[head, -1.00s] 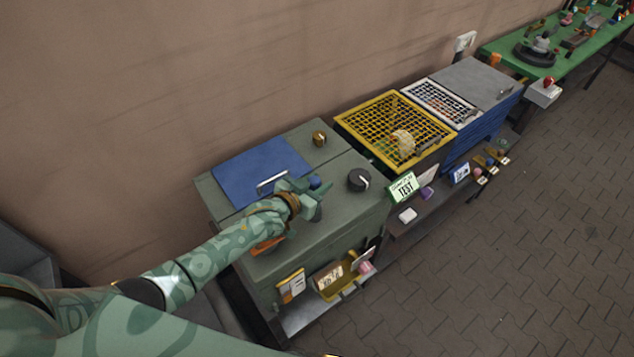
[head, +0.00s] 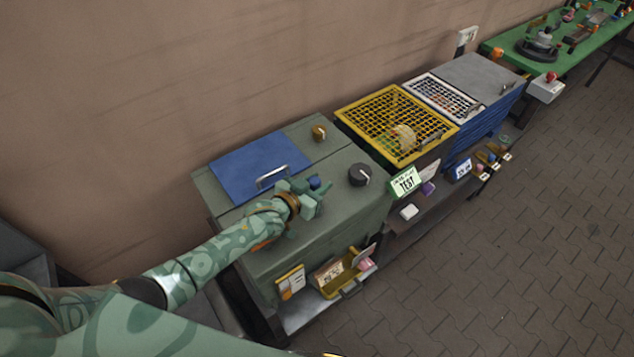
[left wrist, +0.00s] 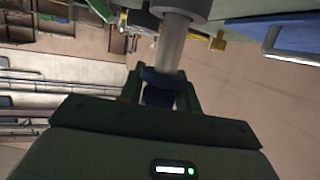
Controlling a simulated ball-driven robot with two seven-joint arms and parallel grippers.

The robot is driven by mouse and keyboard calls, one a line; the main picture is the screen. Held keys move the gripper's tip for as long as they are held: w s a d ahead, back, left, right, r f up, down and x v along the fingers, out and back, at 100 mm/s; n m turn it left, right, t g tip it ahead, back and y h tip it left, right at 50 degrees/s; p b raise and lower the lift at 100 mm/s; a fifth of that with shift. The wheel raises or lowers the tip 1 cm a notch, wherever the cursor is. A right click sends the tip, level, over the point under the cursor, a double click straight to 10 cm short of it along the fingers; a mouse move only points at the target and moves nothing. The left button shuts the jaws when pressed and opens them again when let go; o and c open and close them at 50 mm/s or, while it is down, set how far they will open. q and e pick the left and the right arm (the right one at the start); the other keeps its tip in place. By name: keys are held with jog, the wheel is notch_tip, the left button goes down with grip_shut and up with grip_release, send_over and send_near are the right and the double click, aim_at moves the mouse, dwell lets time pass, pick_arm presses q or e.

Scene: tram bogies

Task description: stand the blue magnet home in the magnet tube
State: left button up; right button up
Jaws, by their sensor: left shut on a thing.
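My left gripper (head: 308,192) is shut on the blue magnet, whose blue top (head: 314,182) shows between the fingers, over the top of the green-grey cabinet. In the left wrist view the blue part (left wrist: 160,84) sits between the fingertips (left wrist: 163,92). A plain grey cylinder (left wrist: 172,45) runs on from it to a wider grey collar (left wrist: 184,8) at the picture's upper edge. I cannot tell whether this collar is the magnet tube or how deep the magnet sits. The gripper hides the magnet's lower part in the head view. My right gripper is not in view.
The cabinet top (head: 345,200) carries a blue lid (head: 255,165) with a handle, a black knob (head: 360,175) and a brass knob (head: 319,132). A yellow mesh-covered bin (head: 385,105) stands beyond. A yellow tray (head: 340,280) sits low at the cabinet front. The floor at right is clear.

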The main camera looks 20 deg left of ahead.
pick_arm(q)
jog(key=shift+f+b, duration=0.5)
jog(key=shift+f, duration=0.15)
jog(key=o, duration=1.1)
jog(key=shift+s, duration=0.15)
jog(key=shift+s+a+r, duration=0.15)
jog(key=shift+s+a, duration=0.05)
jog(key=shift+s, duration=0.1)
jog(key=p+v, duration=0.3)
jog(key=v, duration=1.2)
jog(key=shift+s+d+r, duration=0.15)
jog(key=shift+s, duration=0.05)
